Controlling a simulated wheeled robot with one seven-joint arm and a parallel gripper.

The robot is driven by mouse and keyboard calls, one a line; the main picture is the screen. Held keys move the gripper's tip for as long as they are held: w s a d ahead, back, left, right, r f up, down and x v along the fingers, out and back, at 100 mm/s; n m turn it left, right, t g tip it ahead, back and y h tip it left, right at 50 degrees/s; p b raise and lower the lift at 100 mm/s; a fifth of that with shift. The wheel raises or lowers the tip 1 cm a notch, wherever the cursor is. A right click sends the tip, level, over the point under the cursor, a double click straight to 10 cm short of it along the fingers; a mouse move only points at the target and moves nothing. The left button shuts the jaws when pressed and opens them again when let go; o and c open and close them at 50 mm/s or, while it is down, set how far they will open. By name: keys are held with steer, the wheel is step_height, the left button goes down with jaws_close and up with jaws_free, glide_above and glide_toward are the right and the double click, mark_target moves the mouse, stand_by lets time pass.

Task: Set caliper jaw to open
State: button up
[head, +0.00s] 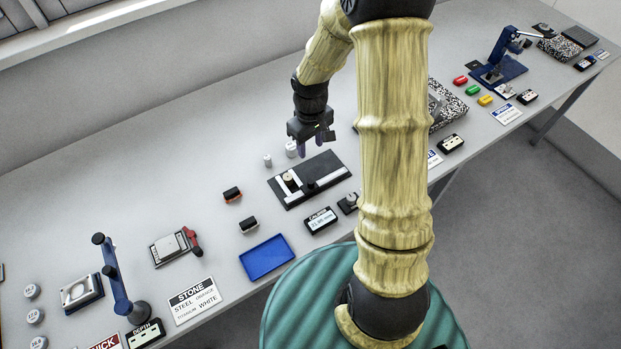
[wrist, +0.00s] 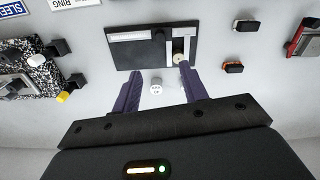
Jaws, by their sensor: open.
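The caliper fixture is a dark plate (head: 318,184) with light metal strips, lying on the bench in the middle of the head view. On it a caliper jaw strip (head: 290,181) with a small brass-coloured round piece stands at the left end, and a dark knob sits near the middle. The plate also shows at the top of the wrist view (wrist: 120,55). A display labelled CALIPER (head: 321,220) stands in front of it. My gripper (head: 312,150) is open and empty above the bench, just behind the plate. In the wrist view its purple fingers (wrist: 158,85) are spread apart.
Two white cylinders (head: 291,149) stand behind the plate. A blue stand (head: 116,280) rises at far left. A speckled block (head: 447,107) lies right of my arm.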

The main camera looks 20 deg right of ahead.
mark_target(311, 181)
step_height(311, 181, down, 17)
steer(key=p, duration=0.4)
stand_by(0.4)
jaws_close()
